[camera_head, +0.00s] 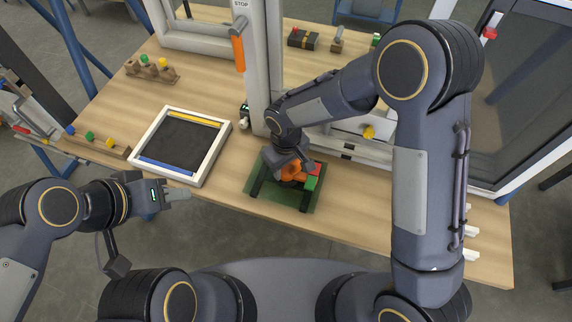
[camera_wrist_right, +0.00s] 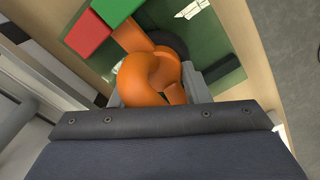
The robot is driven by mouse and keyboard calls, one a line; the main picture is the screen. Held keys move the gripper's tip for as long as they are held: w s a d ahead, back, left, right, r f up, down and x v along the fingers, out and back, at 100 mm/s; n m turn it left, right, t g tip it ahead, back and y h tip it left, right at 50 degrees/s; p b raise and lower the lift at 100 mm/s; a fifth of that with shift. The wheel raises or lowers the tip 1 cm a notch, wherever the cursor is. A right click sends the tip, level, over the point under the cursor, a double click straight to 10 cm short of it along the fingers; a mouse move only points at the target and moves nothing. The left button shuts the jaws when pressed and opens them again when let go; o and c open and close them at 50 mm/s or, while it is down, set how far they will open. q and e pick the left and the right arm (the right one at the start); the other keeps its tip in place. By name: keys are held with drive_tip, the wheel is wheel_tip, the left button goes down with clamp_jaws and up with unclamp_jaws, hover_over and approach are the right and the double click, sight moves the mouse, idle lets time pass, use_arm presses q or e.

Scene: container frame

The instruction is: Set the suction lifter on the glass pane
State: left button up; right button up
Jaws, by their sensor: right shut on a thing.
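The suction lifter, with an orange handle (camera_head: 291,172), is in my right gripper (camera_head: 293,165), which is shut on it. In the right wrist view the curved orange handle (camera_wrist_right: 150,72) sits between the grey fingers, with a dark round cup partly showing behind it. The green glass pane (camera_head: 268,203) lies under the lifter, with dark bars along its sides; it also shows in the right wrist view (camera_wrist_right: 207,38). I cannot tell whether the cup touches the pane. My left gripper (camera_head: 180,193) is empty, left of the pane; its finger gap is unclear.
A red block (camera_head: 314,169) and a green block (camera_head: 310,183) show at the lifter's right side. A white frame with a dark panel (camera_head: 160,112) lies left of the pane. A white upright post (camera_head: 262,70) stands behind. Bare wood (camera_head: 235,160) shows between frame and pane.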

drive_tip(key=shift+f, duration=0.25)
drive_tip(key=o, duration=1.2)
drive_tip(key=shift+r, duration=0.1)
wheel_tip(320, 180, up, 12)
drive_tip(key=shift+r+b, duration=0.2)
drive_tip(key=shift+b, duration=0.1)
